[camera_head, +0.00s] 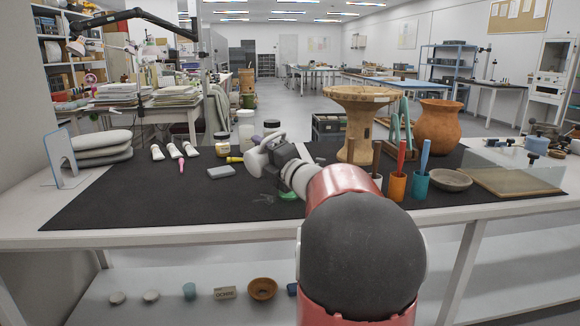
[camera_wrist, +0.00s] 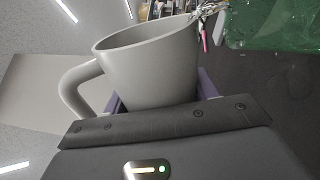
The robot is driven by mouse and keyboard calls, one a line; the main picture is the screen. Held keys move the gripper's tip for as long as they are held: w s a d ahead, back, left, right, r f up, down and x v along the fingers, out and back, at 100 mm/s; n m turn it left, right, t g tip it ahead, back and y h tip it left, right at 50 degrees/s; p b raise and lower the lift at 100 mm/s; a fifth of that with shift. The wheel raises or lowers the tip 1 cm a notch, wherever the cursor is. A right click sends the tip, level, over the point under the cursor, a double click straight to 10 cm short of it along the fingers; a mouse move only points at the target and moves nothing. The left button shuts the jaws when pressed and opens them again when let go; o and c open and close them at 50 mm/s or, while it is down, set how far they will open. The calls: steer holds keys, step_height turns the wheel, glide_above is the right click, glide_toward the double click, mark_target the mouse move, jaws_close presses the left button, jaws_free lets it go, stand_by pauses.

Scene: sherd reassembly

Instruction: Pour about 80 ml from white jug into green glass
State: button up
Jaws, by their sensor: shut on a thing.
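The white jug (camera_head: 259,160) is in my gripper (camera_head: 274,152), held tilted above the dark mat. In the wrist view, the jug (camera_wrist: 150,75) sits between the purple fingers of my gripper (camera_wrist: 162,95), its handle to the left. A clear, glinting streak (camera_wrist: 208,10) shows at the jug's rim on the right and looks like liquid. The green glass (camera_wrist: 270,25) is at the top right of the wrist view, cut off by the edge. In the head view, only a green bit of the glass (camera_head: 288,194) shows below my wrist, mostly hidden by my arm. Its fill level is not visible.
A grey block (camera_head: 221,172) and paint tubes (camera_head: 175,150) lie left. The mat's left front (camera_head: 130,205) is clear.

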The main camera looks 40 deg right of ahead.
steer(key=shift+r, duration=0.15)
steer(key=b, duration=0.1)
steer(key=f+b, duration=0.1)
steer(key=f+n+b, duration=0.1)
steer(key=shift+s+a+b, duration=0.25)
steer(key=shift+a+b, duration=0.1)
steer(key=shift+b, duration=0.05)
steer(key=shift+w+a+f+n+y, duration=0.15)
steer(key=shift+w+f+n+y, duration=0.2)
steer(key=shift+w+n, duration=0.4)
steer(key=shift+s+r+n, duration=0.35)
steer(key=shift+s, duration=0.2)
steer(key=shift+w+f+n+b, duration=0.1)
steer(key=shift+f+n+b, duration=0.15)
steer(key=shift+n+b, duration=0.1)
steer(key=shift+f+n+b, duration=0.4)
steer(key=shift+n+b, duration=0.05)
steer(key=shift+r+n+p, duration=0.4)
steer(key=shift+r+p, duration=0.1)
steer(key=shift+r, duration=0.25)
steer(key=shift+d+r+n+g+y, duration=0.2)
steer(key=shift+r+n+g+y, duration=0.1)
steer(key=shift+r+n, duration=0.25)
steer(key=shift+f, duration=0.1)
